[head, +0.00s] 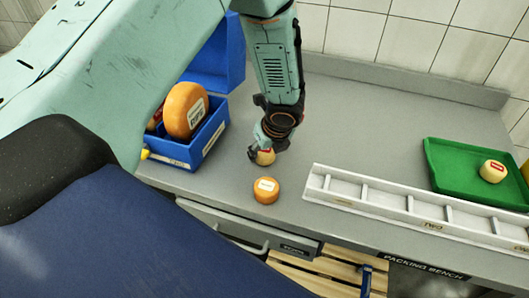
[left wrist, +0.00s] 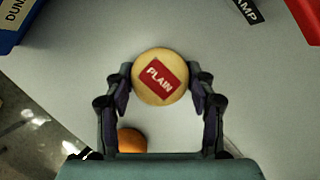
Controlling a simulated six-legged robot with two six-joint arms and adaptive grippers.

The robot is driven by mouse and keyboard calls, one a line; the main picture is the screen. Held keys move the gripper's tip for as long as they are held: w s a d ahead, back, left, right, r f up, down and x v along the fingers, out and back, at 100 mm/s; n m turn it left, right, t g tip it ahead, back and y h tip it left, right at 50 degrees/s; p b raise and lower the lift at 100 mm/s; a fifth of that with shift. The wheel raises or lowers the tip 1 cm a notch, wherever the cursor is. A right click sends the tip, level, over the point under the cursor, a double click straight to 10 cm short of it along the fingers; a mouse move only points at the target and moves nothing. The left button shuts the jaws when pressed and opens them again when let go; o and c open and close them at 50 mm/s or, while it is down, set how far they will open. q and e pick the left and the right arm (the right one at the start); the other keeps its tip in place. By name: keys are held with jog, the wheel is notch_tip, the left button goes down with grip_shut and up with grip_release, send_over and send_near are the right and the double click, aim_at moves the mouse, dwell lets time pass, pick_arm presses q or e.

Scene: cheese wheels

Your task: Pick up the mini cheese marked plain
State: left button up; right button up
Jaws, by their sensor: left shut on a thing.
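The mini cheese marked plain (left wrist: 160,76) is a small pale yellow round with a red label reading PLAIN. It sits between the two fingers of my left gripper (left wrist: 160,92) in the left wrist view, and the fingers are shut on its sides. In the head view the same cheese (head: 265,158) shows partly under my left gripper (head: 262,150), near the bench top; I cannot tell whether it touches the bench. My right gripper is not in view.
An orange cheese (head: 266,191) with a white label stands just in front. A blue crate (head: 207,137) holding a large orange wheel (head: 186,110) is left. A white divided rack (head: 400,203) and a green tray (head: 450,185) with a small red-labelled cheese (head: 492,171) are right.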

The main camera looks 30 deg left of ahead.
pick_arm(q)
jog(key=shift+w+a, duration=0.1)
jog(key=shift+w, duration=0.05)
jog(key=shift+w+r, duration=0.1)
jog(key=shift+r, duration=0.35)
jog(key=r, duration=0.2)
jog(key=r+p, duration=0.1)
jog(key=r, duration=0.2)
jog(key=r+p, duration=0.1)
jog(key=r, duration=0.2)
jog(key=shift+s, duration=0.3)
jog(key=shift+r+p, duration=0.3)
jog(key=shift+w+r, duration=0.15)
jog(key=shift+w, duration=0.1)
jog(key=shift+s, duration=0.1)
